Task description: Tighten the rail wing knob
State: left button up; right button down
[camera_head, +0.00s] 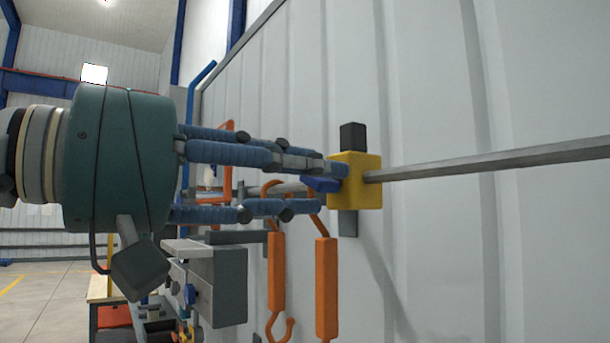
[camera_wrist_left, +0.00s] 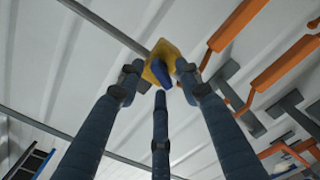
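The rail wing knob (camera_head: 322,184) is blue and sits on the front of a yellow block (camera_head: 370,182) that is fitted on a thin grey rail (camera_head: 490,160). My left gripper (camera_head: 329,190) has three blue-grey fingers and reaches in from the left, level with the block. In the left wrist view the wing knob (camera_wrist_left: 161,73) lies between the spread fingertips, in front of the yellow block (camera_wrist_left: 168,50). The fingers stand around the knob with visible gaps, so the gripper looks open. Contact of the fingertips with the block cannot be told. My right gripper is not in view.
Orange hooks (camera_head: 276,272) hang below the rail, close under my left fingers. A grey box-like fixture (camera_head: 222,285) stands below the gripper. A white ribbed wall (camera_head: 440,260) is close behind the rail. The rail right of the block is clear.

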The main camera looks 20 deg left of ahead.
pick_arm(q)
jog(key=v, duration=1.1)
jog(key=shift+s+a, duration=0.2)
jog(key=shift+s, duration=0.1)
